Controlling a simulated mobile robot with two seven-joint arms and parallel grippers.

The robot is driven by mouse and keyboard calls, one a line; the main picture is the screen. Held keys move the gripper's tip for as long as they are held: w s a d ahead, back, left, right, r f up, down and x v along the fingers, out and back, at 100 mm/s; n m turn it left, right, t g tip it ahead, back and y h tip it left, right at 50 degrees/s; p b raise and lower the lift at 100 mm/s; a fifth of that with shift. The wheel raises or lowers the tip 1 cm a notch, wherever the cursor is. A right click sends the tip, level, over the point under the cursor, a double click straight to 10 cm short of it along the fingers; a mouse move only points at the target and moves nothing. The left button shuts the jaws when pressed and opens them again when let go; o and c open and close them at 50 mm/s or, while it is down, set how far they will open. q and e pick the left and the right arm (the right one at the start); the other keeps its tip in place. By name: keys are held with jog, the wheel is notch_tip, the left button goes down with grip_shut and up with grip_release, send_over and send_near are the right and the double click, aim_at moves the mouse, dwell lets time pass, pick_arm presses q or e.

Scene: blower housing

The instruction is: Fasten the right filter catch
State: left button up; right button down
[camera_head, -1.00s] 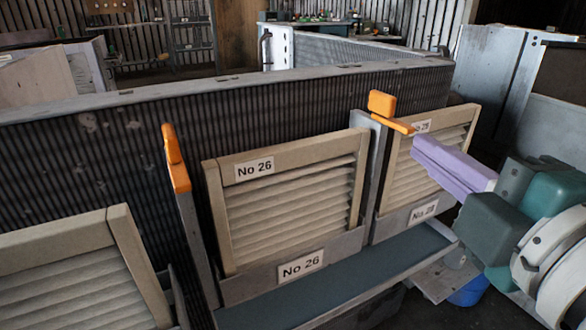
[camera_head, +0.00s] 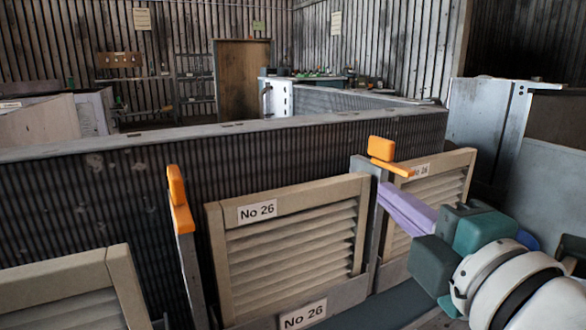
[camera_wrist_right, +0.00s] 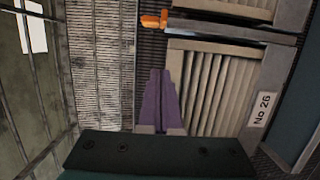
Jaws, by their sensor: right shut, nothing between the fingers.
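The right filter catch (camera_head: 392,167) is orange and sits on top of the grey post right of the middle filter (camera_head: 290,245), labelled No 26. Its arm points right, away from the middle filter, and its block stands up behind. The left catch (camera_head: 178,205) is orange and runs along the top of its own post. My right gripper (camera_head: 384,190) has purple fingers, closed together and empty, just below the right catch's arm. Touching or apart, I cannot tell. In the right wrist view an orange catch (camera_wrist_right: 152,21) shows beyond the fingers (camera_wrist_right: 158,75). My left gripper is not in view.
Another slatted filter (camera_head: 435,190) stands right of the post, partly behind my right arm. A further filter (camera_head: 65,290) is at lower left. The dark ribbed housing wall (camera_head: 100,190) runs behind the filters. There is open space above its top edge.

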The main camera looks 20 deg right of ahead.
aim_at(390, 154)
jog(key=w+d, duration=0.5)
jog(key=shift+w, duration=0.15)
jog(key=shift+d, duration=0.1)
dwell(0.6)
